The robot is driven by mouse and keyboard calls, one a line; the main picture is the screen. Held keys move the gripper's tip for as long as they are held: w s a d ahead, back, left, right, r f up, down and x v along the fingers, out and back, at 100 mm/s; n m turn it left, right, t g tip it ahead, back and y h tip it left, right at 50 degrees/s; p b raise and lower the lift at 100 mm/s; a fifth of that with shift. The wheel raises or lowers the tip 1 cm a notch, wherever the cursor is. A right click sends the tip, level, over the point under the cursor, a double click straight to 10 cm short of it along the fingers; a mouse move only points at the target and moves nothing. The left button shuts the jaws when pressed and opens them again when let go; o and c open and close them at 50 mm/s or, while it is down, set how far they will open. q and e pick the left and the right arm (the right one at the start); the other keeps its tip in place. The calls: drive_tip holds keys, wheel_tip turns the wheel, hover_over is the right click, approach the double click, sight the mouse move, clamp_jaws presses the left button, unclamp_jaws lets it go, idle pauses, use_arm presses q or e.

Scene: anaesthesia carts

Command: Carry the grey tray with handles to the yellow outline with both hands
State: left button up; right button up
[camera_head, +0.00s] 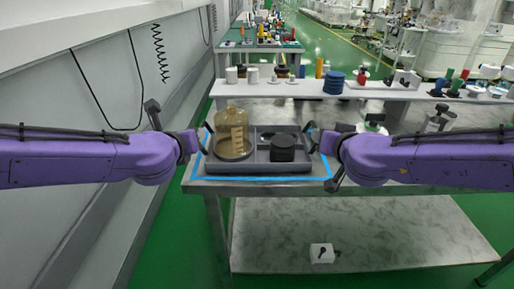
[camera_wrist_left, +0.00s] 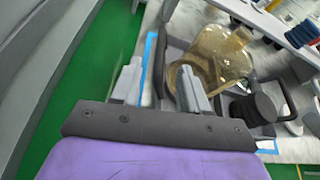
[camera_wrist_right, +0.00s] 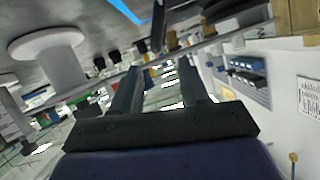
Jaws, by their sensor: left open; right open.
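The grey tray with handles (camera_head: 262,168) rests on the near end of the table. It holds a clear amber jug (camera_head: 231,130) and a dark round stack (camera_head: 283,146), in separate compartments. A blue outline (camera_head: 260,179) surrounds the tray on the tabletop; I see no yellow one. My left gripper (camera_head: 201,141) is open at the tray's left side. In the left wrist view its fingers (camera_wrist_left: 160,76) are apart near the tray's dark left edge. My right gripper (camera_head: 318,141) is open by the tray's right side; its fingers (camera_wrist_right: 158,74) hold nothing. I cannot tell whether either touches a handle.
A raised shelf (camera_head: 400,91) behind the tray carries a blue stack (camera_head: 334,82) and several small items. A lower shelf (camera_head: 360,232) holds a small white box (camera_head: 321,253). A wall stands left; green floor (camera_head: 160,215) lies between it and the table.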

use_arm(q)
drive_tip(key=x, duration=0.8)
drive_tip(key=shift+w+d+f, duration=0.1)
drive_tip(key=shift+w+f, duration=0.05)
drive_tip(key=shift+w, duration=0.1)
use_arm(e)
drive_tip(key=x, duration=0.8)
drive_tip(key=shift+w+f, duration=0.2)
use_arm(q)
drive_tip(key=shift+c, duration=0.2)
use_arm(e)
drive_tip(key=shift+c, duration=0.2)
use_arm(q)
clamp_jaws()
use_arm(e)
clamp_jaws()
drive_tip(key=shift+r, duration=0.15)
